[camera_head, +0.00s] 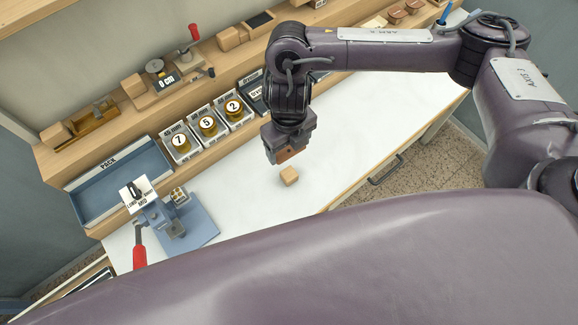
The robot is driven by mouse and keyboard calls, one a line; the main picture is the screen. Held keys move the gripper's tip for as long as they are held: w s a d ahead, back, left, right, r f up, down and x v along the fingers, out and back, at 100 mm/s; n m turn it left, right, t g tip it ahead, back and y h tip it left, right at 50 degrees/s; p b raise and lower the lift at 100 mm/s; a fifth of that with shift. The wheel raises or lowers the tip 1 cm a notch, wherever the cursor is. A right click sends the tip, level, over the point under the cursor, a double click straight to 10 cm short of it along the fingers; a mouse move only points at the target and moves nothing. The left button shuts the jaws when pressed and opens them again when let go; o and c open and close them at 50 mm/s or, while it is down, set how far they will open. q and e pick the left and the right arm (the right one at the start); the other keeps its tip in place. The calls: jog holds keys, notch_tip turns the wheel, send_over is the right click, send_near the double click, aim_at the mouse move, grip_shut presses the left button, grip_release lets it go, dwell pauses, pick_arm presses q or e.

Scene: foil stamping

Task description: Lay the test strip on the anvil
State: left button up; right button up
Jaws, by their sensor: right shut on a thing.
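My right gripper (290,148) reaches down from the upper right over the white bench top. It is shut on a small brown piece (286,156), mostly hidden between the fingers; I cannot tell whether it is the test strip. A small light wooden block (289,176) is on the bench just below the gripper. The blue-grey stamping press (172,222) stands at the lower left, well away from the gripper. My left gripper is not in view.
A blue tray marked PACK (117,181) lies behind the press. Several numbered foil bins (208,124) stand beside it. A wooden shelf (205,70) along the wall carries tools and blocks. The white bench top (250,205) is clear between press and gripper.

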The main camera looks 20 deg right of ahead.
jog(key=b, duration=0.1)
send_over(289, 173)
notch_tip(289, 173, down, 7)
jog(key=shift+s+r, duration=0.1)
jog(key=shift+s, duration=0.05)
notch_tip(289, 173, down, 4)
jog(key=shift+f+b, duration=0.1)
jog(key=shift+b, duration=0.85)
jog(key=shift+f, duration=0.35)
jog(key=shift+f+b, duration=0.45)
jog(key=shift+b, duration=0.05)
jog(key=o, duration=1)
jog(key=shift+c, duration=0.2)
jog(key=shift+r, duration=0.1)
